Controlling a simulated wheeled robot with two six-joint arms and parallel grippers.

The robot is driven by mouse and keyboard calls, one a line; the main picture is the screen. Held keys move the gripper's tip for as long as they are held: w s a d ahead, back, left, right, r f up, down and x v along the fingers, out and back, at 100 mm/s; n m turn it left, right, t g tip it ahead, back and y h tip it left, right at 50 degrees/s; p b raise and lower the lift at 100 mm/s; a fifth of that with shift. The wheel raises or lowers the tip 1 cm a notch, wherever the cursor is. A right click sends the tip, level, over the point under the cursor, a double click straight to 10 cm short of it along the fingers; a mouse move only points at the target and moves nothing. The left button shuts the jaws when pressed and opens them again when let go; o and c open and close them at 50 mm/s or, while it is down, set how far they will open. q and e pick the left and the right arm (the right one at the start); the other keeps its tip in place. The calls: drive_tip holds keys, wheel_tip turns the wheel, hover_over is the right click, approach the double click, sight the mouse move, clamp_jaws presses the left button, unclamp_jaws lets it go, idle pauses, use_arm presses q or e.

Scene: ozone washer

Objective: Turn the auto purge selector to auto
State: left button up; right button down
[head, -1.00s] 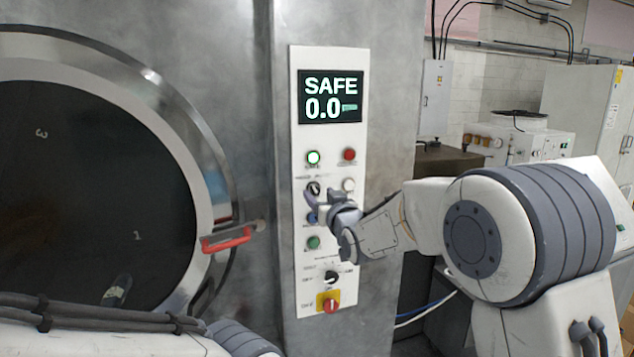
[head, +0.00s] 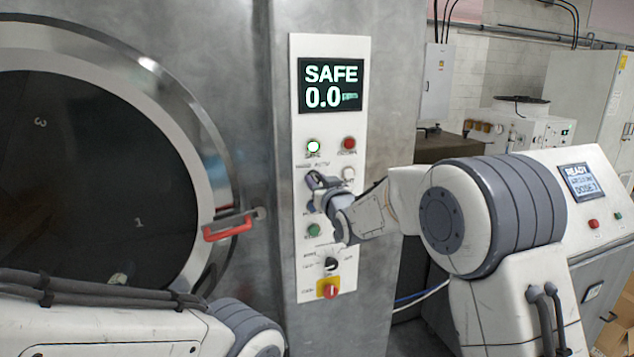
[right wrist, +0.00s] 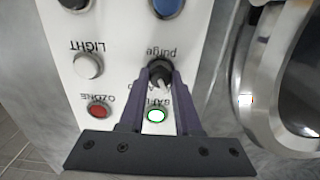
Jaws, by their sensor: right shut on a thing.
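The auto purge selector (right wrist: 160,72) is a black knob with a pale pointer, on the white control panel (head: 311,268). In the right wrist view, the panel's lettering is upside down and "purge" reads just above the knob. The pointer there points down and slightly right. My right gripper (right wrist: 160,66) has one dark finger on each side of the knob and is shut on it. In the head view, my right gripper (head: 316,184) covers the selector. My left arm shows at the lower left, but its gripper is out of view.
Close to the selector are a lit green-ringed button (right wrist: 156,115), a red ozone button (right wrist: 98,110), a white light button (right wrist: 88,66) and a blue button (right wrist: 167,6). A black knob (head: 331,264) and red switch (head: 330,291) sit lower. A red door handle (head: 228,229) is at left.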

drive_tip(key=m+b, duration=0.3)
drive_tip(key=b, duration=0.1)
drive_tip(key=shift+f, duration=0.2)
drive_tip(key=shift+d+m+b, duration=0.1)
drive_tip(key=shift+m+b, duration=0.9)
drive_tip(key=shift+m, duration=0.1)
drive_tip(key=m+b, duration=0.1)
drive_tip(key=m, duration=0.1)
drive_tip(key=shift+m, duration=0.3)
drive_tip(key=shift+r+m+b, duration=0.1)
drive_tip(key=shift+m+b, duration=0.7)
drive_tip(key=shift+m, duration=1.1)
drive_tip(key=c, duration=0.6)
unclamp_jaws()
drive_tip(key=shift+c, duration=0.2)
